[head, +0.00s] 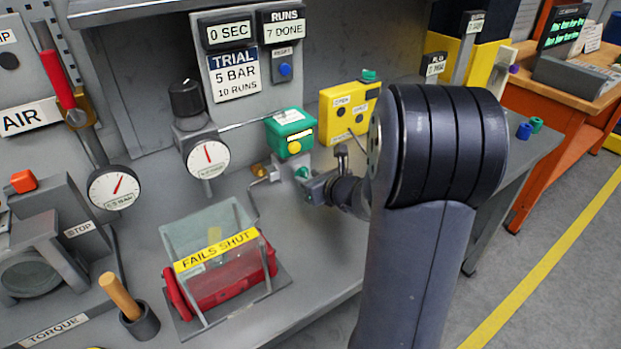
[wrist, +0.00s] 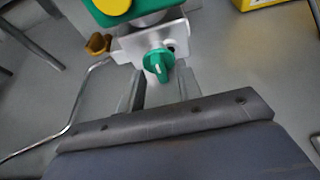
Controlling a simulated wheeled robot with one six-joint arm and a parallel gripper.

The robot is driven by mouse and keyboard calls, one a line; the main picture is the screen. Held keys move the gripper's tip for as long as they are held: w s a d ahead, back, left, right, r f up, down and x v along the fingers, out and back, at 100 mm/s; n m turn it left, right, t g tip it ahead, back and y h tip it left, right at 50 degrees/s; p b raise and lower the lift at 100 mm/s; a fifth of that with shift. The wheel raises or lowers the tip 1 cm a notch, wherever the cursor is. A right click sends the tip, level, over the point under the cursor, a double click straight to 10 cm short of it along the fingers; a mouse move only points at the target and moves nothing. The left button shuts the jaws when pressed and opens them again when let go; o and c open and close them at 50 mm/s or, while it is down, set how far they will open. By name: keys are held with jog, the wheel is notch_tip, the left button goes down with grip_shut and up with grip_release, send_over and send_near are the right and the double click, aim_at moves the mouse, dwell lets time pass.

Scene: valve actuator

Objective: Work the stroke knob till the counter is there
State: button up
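A small green knob with a white mark (wrist: 158,64) sits on the silver bracket under the green box (head: 290,130). The knob also shows in the head view (head: 302,172). It has no label I can read. My gripper (wrist: 158,82) points at the knob, its fingers apart with a gap between them, one toward each side of the knob. I cannot tell whether they touch it. In the head view my gripper (head: 312,186) is at the bracket, partly hidden by my arm. The counter (head: 283,24) reads 7 DONE under RUNS. The trial card (head: 234,72) reads 5 BAR, 10 RUNS.
A timer (head: 229,33) reads 0 SEC beside the counter. A blue reset button (head: 285,70) is below it. A dial gauge (head: 208,158) and black knob (head: 186,98) are left of the green box. A yellow box (head: 348,108) stands right. A FAILS SHUT stand (head: 217,249) is in front.

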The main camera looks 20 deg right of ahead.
jog(key=p+v, duration=0.1)
jog(key=v, duration=0.9)
jog(key=shift+s+r, duration=0.25)
jog(key=shift+s, duration=0.1)
jog(key=shift+w+f, duration=0.1)
jog(key=b+x, duration=0.1)
jog(key=x, duration=0.9)
jog(key=shift+w+f, duration=0.2)
jog(key=shift+w+r, duration=0.1)
